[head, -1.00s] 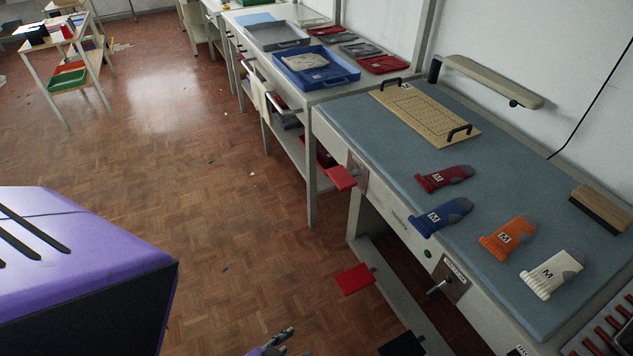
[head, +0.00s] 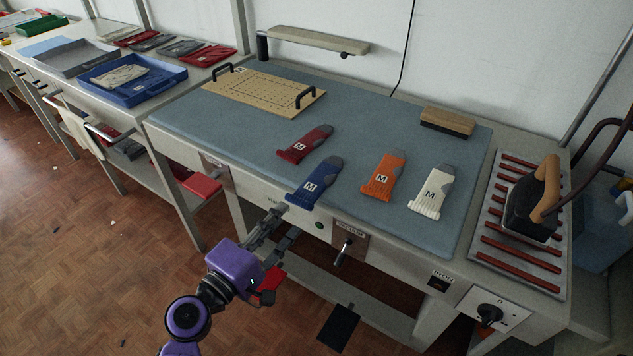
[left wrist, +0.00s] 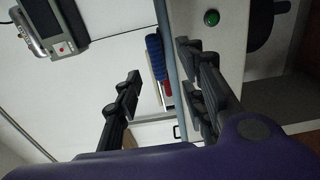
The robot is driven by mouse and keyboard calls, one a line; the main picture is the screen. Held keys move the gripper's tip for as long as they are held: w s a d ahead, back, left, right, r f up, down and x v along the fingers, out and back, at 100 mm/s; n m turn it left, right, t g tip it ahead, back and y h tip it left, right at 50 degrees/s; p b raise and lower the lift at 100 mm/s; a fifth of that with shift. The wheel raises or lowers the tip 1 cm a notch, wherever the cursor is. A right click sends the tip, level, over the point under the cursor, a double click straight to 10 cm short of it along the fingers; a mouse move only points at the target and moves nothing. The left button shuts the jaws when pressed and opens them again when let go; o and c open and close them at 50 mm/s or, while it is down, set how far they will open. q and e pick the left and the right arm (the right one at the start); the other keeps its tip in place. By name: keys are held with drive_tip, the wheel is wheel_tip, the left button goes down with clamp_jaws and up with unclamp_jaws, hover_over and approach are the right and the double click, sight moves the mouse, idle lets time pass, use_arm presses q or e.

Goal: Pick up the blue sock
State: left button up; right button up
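The blue sock (head: 316,182) lies flat on the blue-grey padded table top, its cuff with a white M label towards the front edge and its grey toe pointing back. My left gripper (head: 287,223) is open and empty, in front of the table edge just below the sock's cuff, apart from it. In the left wrist view the blue sock (left wrist: 154,52) shows as a narrow strip between the spread fingers of the left gripper (left wrist: 156,60), beyond them. My right gripper is in neither view.
A red sock (head: 304,145) lies close behind the blue one; an orange sock (head: 384,176) and a white sock (head: 432,192) lie to its right. A brush (head: 447,122), perforated board (head: 262,92) and iron (head: 531,200) stand farther off. A crank handle (head: 346,250) juts from the table front.

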sight(293, 203)
use_arm(q)
drive_tip(key=x, duration=0.2)
drive_tip(key=p+x, duration=0.1)
drive_tip(key=x, duration=0.2)
drive_tip(key=shift+w+d+r, duration=0.1)
drive_tip(key=shift+w+r, duration=0.25)
drive_tip(key=shift+w, duration=0.05)
drive_tip(key=shift+w+d+f, duration=0.15)
drive_tip(key=shift+w+d, duration=0.05)
drive_tip(key=shift+w, duration=0.05)
drive_tip(key=shift+c, duration=0.4)
clamp_jaws()
